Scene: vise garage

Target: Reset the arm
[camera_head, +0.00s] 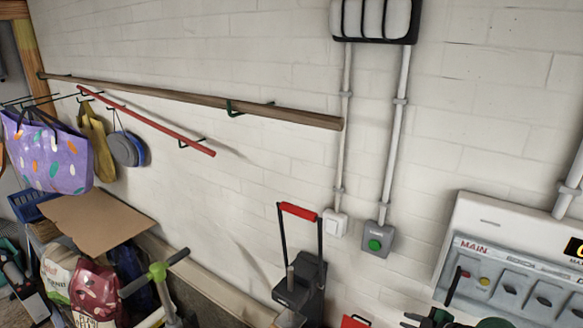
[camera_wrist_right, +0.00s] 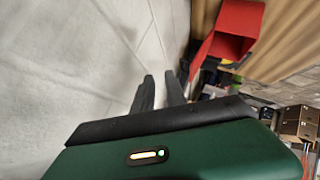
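My right gripper (camera_head: 412,318) is at the bottom edge of the head view, right of centre, in front of the white wall. In the right wrist view its two dark fingers (camera_wrist_right: 160,80) stand parallel with a narrow gap and nothing between them. Its dark green casing (camera_wrist_right: 200,150) fills the bottom of that view. The rest of my right arm is mostly cut off in the head view. My left gripper is not in view.
A grey panel marked MAIN (camera_head: 520,262) is on the right wall. A green-button box (camera_head: 375,240) and a black frame with red handle (camera_head: 298,211) are left of it. Bags (camera_head: 50,150) hang far left. A red hollow object (camera_wrist_right: 232,35) shows in the wrist view.

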